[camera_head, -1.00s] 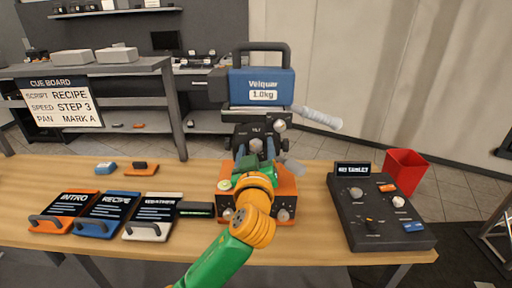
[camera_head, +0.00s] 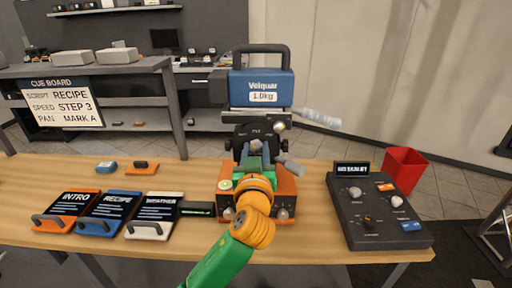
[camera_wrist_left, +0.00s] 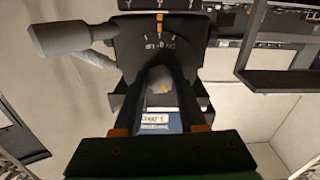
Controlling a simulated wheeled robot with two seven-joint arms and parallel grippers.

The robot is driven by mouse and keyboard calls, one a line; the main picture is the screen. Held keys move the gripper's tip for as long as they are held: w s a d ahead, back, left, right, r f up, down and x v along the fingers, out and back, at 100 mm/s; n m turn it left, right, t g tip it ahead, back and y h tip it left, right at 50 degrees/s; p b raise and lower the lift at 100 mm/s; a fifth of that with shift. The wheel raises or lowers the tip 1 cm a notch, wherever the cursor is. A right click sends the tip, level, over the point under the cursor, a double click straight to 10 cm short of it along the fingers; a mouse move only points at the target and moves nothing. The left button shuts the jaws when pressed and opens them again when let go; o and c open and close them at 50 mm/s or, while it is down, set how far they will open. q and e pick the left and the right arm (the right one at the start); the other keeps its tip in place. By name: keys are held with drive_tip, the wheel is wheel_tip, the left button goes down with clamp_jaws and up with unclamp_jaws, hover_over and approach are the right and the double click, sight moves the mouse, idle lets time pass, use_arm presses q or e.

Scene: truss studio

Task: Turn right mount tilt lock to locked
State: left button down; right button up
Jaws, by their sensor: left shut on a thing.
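The blue camera-like block (camera_head: 262,87) marked 1.0kg sits on the mount with a black tilt plate (camera_head: 243,131) below it. My left gripper (camera_head: 256,150) reaches the front of this plate from below. It is shut on a small grey knob (camera_head: 256,146) under the TILT lettering. In the left wrist view the grey knob (camera_wrist_left: 158,86), with an orange mark on it, sits between the two dark fingertips (camera_wrist_left: 158,73). The knob's lettering is too blurred to read there. My right gripper is not in view.
Another grey knob (camera_head: 281,128) and grey handles (camera_head: 316,117) stick out to the right. The orange mount base (camera_head: 285,188) stands on the wooden table (camera_head: 310,238). A dark control panel (camera_head: 375,230) lies right; script cards (camera_head: 105,213) lie left. A red bin (camera_head: 404,170) stands behind.

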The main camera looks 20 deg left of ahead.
use_arm(q)
drive_tip(key=m+p, duration=0.2)
drive_tip(key=m, duration=0.2)
drive_tip(key=shift+r+m, duration=0.1)
drive_tip(key=shift+m, duration=0.2)
drive_tip(key=m+p, duration=0.2)
drive_tip(key=m, duration=0.1)
drive_tip(key=shift+m+p, duration=0.4)
drive_tip(key=m+p, duration=0.3)
drive_tip(key=m, duration=0.1)
drive_tip(key=shift+m, duration=0.4)
drive_tip(key=shift+m+p, duration=0.5)
drive_tip(key=shift+m, duration=0.5)
drive_tip(key=shift+c, duration=2.3)
unclamp_jaws()
